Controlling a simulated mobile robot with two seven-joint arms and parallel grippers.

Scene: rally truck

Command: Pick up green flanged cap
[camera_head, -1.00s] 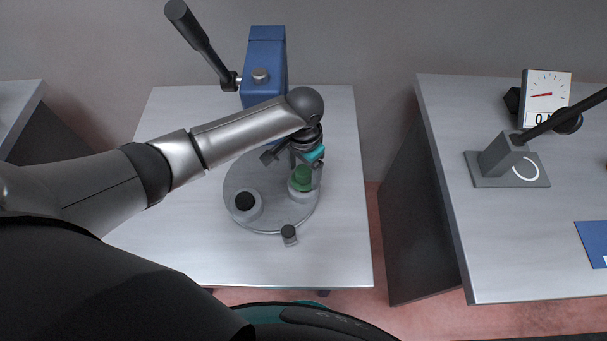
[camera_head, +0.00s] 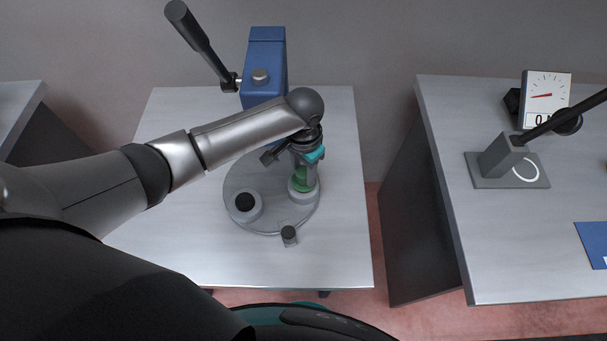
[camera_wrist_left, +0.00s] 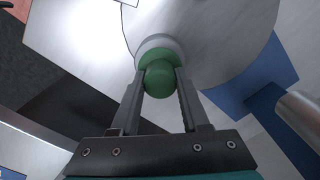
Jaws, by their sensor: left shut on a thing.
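The green flanged cap (camera_head: 302,183) sits in a light grey ring-shaped holder (camera_head: 303,196) on the right side of a round grey plate (camera_head: 270,222). My left gripper (camera_head: 303,178) reaches down over it from above and partly hides it. In the left wrist view the green cap (camera_wrist_left: 158,78) shows between the two fingers of my left gripper (camera_wrist_left: 159,85). The fingers are shut on the cap's narrower upper part. The wide flange still lies at the holder (camera_wrist_left: 158,44). My right gripper is not in view.
A second holder with a black centre (camera_head: 245,203) stands on the plate's left. A small grey post (camera_head: 289,235) stands at its front edge. A blue press with a lever (camera_head: 265,65) rises behind. A right-hand table carries a dial gauge (camera_head: 545,97).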

